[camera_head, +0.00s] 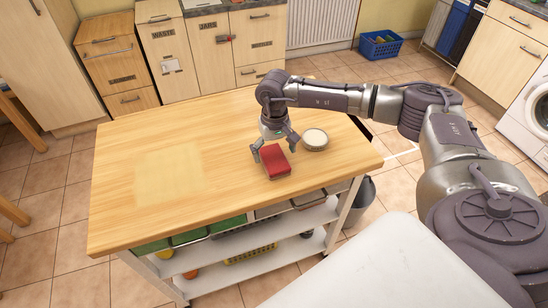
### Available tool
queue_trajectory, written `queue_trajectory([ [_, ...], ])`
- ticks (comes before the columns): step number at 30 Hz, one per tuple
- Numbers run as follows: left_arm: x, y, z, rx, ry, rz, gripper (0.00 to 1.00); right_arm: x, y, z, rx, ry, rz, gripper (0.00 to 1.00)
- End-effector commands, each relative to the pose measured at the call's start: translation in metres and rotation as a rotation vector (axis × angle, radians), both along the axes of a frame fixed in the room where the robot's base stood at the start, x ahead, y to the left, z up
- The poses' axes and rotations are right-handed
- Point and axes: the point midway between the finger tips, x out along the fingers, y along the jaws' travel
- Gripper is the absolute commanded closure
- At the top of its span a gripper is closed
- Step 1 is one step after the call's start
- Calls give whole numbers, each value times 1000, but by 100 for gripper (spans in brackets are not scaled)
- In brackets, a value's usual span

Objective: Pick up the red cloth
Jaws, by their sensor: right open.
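The red cloth (275,161) is a small folded red block lying on the wooden top of the island table (130,215), near its front right. My right gripper (274,149) is above the cloth, pointing down, with its fingers spread open around the cloth's far part. Whether the fingers touch the cloth cannot be told. My left gripper is out of view.
A round pale-topped tin or dish (315,139) stands on the table just right of my right gripper. The table's left half is clear. Shelves with green and grey bins sit below. A blue basket (381,45) is on the floor behind.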

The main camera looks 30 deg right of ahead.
Motion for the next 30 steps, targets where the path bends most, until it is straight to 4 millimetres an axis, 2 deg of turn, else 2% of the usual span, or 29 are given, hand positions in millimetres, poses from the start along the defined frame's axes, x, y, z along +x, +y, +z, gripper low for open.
queue_trajectory([
  [1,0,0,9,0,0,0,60,-2,0,-4,-1,5,0,3],
  [6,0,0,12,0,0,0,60,-1,0,-25,0,2,-1,3],
  [14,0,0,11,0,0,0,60,-1,0,-29,0,0,0,3],
  [25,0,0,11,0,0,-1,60,-1,0,-29,0,0,0,63],
  [27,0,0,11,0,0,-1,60,-1,0,-29,0,0,-1,71],
  [30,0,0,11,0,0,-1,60,-1,0,-29,0,0,-1,72],
])
